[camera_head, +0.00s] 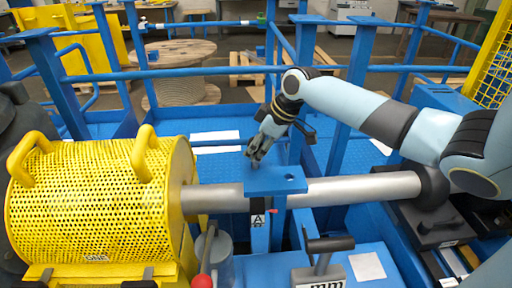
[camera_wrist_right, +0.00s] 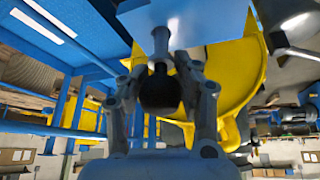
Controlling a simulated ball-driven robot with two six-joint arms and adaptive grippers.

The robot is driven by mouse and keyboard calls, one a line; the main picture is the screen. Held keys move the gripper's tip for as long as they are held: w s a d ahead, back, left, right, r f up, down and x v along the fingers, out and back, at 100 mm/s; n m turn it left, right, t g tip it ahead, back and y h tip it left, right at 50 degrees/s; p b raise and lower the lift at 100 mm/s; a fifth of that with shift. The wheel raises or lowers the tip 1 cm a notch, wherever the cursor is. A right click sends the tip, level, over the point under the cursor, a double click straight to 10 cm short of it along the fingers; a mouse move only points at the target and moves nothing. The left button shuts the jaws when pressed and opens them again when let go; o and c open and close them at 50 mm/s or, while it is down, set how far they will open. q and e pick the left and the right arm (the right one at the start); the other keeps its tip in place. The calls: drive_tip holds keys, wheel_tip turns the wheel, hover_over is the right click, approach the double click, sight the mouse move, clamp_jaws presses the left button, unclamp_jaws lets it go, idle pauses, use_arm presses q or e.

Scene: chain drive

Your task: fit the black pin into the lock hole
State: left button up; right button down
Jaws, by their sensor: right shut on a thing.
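My right gripper (camera_head: 256,157) is over the left part of a blue plate (camera_head: 262,181) on the grey shaft. In the wrist view the gripper (camera_wrist_right: 163,80) is shut on the black pin (camera_wrist_right: 159,91), with its dark knob between the fingers. The pin's grey shank (camera_wrist_right: 160,43) points away from the gripper to the blue plate (camera_wrist_right: 215,22). I cannot tell whether its tip touches the plate or sits in a hole. A dark hole (camera_head: 290,177) shows open at the plate's right end, to the right of the gripper. My left gripper is not in view.
A yellow perforated guard (camera_head: 95,205) with two handles stands left of the plate. The grey shaft (camera_head: 365,188) runs right from it. A black-handled tool (camera_head: 328,244) and a red-knobbed lever (camera_head: 202,280) stand in front. Blue rails (camera_head: 180,72) cross behind.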

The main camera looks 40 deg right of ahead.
drive_tip(key=shift+f+b, duration=1)
drive_tip(key=shift+f, duration=0.5)
drive_tip(key=c, duration=0.8)
unclamp_jaws()
drive_tip(key=shift+o, duration=0.2)
drive_tip(key=shift+s+r, duration=0.1)
drive_tip(key=shift+r, duration=0.05)
drive_tip(key=v, duration=1.1)
drive_tip(key=shift+r, duration=0.4)
drive_tip(key=shift+s+d+f, duration=0.1)
drive_tip(key=shift+s, duration=0.05)
